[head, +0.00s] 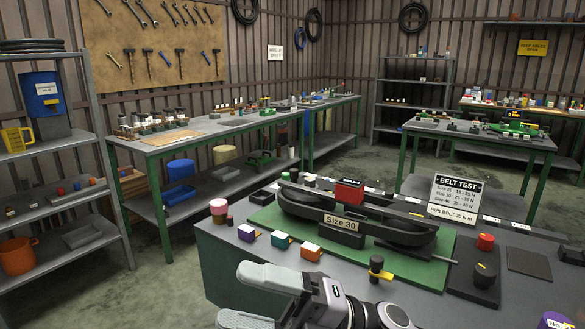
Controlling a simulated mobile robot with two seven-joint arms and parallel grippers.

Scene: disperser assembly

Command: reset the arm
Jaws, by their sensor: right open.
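My right gripper (254,298) is at the bottom middle of the head view, in front of the near workbench (222,257). Its two grey fingers point left and are spread apart, with nothing visible between them. Part of the lower finger is cut off by the picture's bottom edge. My left gripper is not in view. On the bench beyond the right gripper, a black belt assembly labelled "Size 30" (343,222) rests on a green mat (268,220). The gripper appears apart from it.
White-topped purple (247,233), teal (283,241) and orange (311,251) blocks line the mat's near edge. A black knob (376,264), a red button (486,241) and a "BELT TEST" sign (455,198) stand to the right. Shelving (105,140) is at far left.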

